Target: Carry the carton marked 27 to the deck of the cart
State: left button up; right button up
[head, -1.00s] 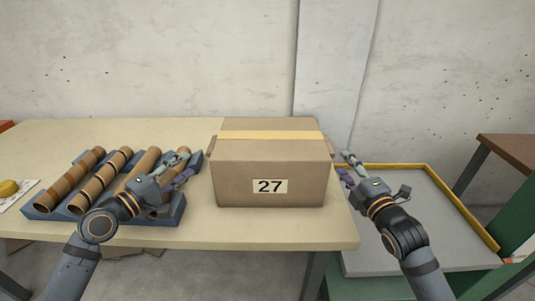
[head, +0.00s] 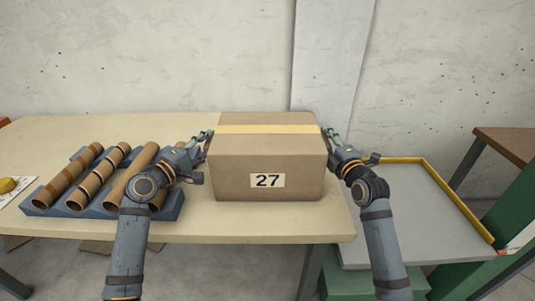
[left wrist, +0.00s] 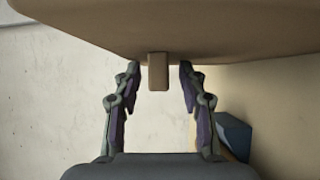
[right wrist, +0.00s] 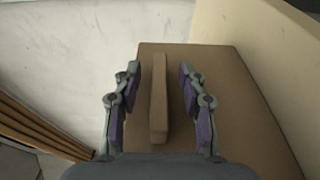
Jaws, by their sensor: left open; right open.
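The carton marked 27 (head: 267,162), brown with a yellow tape strip, stands upright near the table's right end. My left gripper (head: 207,142) is open at its left side. In the left wrist view a short brown tab (left wrist: 158,72) on the carton lies between the fingertips. My right gripper (head: 331,137) is open at its right side. In the right wrist view a long brown strip (right wrist: 159,100) on the carton lies between the spread fingers. The cart's grey deck (head: 408,226), with a yellow edge, is right of the table and looks empty.
A blue-grey rack (head: 176,206) with several cardboard tubes (head: 97,178) sits left of the carton on the cream table (head: 270,229). A green structure (head: 505,225) and a brown-topped table (head: 508,143) border the deck at right.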

pick_arm(q)
grip_shut()
pick_arm(e)
grip_shut()
